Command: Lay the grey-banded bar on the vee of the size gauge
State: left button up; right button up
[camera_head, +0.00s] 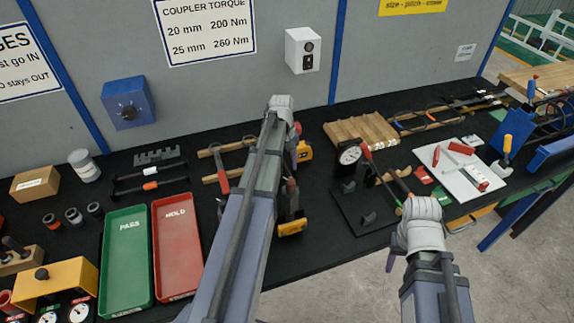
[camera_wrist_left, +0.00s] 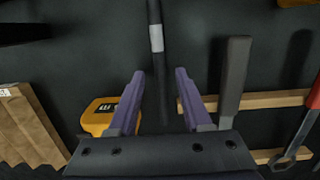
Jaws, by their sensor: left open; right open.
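In the left wrist view, the grey-banded bar (camera_wrist_left: 157,38) is dark with one pale grey band and runs up the picture between the fingers. My left gripper (camera_wrist_left: 160,74) is open, its fingers on either side of the bar with gaps. In the head view, my left arm hides this bar and most of that gripper. The size gauge (camera_head: 350,154) has a round white dial above a black base plate with small dark blocks; the vee itself is hard to make out. My right gripper (camera_head: 396,248) is open at the table's front edge, right of the gauge, partly hidden by its wrist.
A yellow object (camera_wrist_left: 104,114) lies beside the left fingers; a grey-handled tool (camera_wrist_left: 234,80) lies on wooden strips opposite. Green PASS (camera_head: 126,250) and red HOLD (camera_head: 177,240) trays stand left. A white board (camera_head: 455,185) with red items lies right of the gauge.

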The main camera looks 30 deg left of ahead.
aim_at(285, 167)
pick_arm(q)
notch_tip(285, 167, up, 12)
jog(key=a+p, duration=0.1)
jog(key=p, duration=1)
jog(key=shift+w+a+f, duration=0.15)
jog(key=shift+w, duration=0.2)
jog(key=s+d+m, duration=0.4)
jog(key=s+d, duration=0.1)
jog(key=d, duration=0.5)
jog(key=s+d+m+y, duration=0.1)
jog(key=s+d+m, duration=0.4)
jog(key=d, duration=0.6)
jog(key=s+d+m+y, duration=0.1)
jog(key=s+d+m, duration=0.3)
jog(key=s+d, duration=0.3)
jog(key=d, duration=0.3)
jog(key=shift+d, duration=0.4)
jog(key=shift+o, duration=0.4)
jog(key=shift+s+d+m, duration=0.15)
jog(key=shift+s+m, duration=0.1)
jog(key=shift+m, duration=0.05)
